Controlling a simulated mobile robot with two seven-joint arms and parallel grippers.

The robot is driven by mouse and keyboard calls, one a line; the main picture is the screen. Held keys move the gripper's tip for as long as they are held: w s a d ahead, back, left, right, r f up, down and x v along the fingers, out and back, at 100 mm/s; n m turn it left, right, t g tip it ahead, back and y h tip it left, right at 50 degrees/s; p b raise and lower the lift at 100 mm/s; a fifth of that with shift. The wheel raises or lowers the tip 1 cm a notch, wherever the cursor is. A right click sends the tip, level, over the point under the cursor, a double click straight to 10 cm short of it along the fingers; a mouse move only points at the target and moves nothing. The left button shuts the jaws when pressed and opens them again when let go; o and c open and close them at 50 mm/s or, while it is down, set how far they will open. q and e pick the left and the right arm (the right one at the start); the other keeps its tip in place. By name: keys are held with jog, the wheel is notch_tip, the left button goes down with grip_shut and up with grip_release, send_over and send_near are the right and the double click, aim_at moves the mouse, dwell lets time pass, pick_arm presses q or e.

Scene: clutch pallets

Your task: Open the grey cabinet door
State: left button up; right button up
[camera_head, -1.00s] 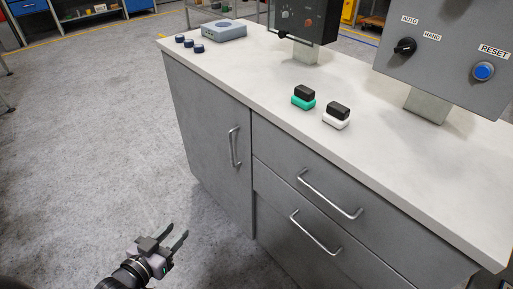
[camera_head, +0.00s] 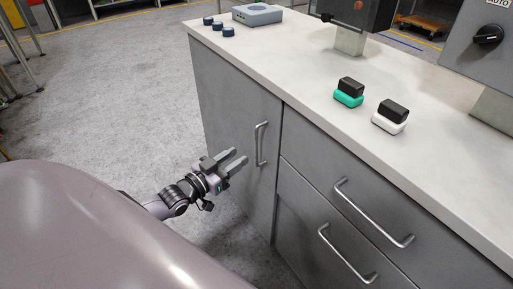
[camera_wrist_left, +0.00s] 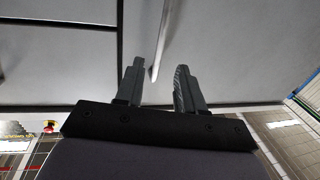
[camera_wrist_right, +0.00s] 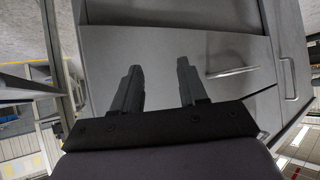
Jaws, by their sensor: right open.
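The grey cabinet door (camera_head: 235,95) is closed at the left of the cabinet front. Its upright metal bar handle (camera_head: 257,146) is near the door's right edge. My left gripper (camera_head: 240,157) is open and empty just left of the handle in the head view. In the left wrist view a bar handle (camera_wrist_left: 162,42) shows in the gap between the open fingers (camera_wrist_left: 160,66); I cannot tell whether it is touched. My right gripper (camera_wrist_right: 159,63) is open and empty in the right wrist view, facing a grey front, and is outside the head view.
Two drawers with bar handles (camera_head: 370,215) (camera_head: 345,257) are right of the door. The worktop (camera_head: 300,70) holds a green-based block (camera_head: 348,97), a white-based block (camera_head: 390,122), blue caps (camera_head: 218,26) and control boxes. Floor left of the cabinet is clear.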

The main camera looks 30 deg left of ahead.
pick_arm(q)
jog(key=w+d+b, duration=0.1)
jog(key=w, duration=0.5)
jog(key=shift+d, duration=0.15)
jog(key=shift+w, duration=0.1)
grip_shut()
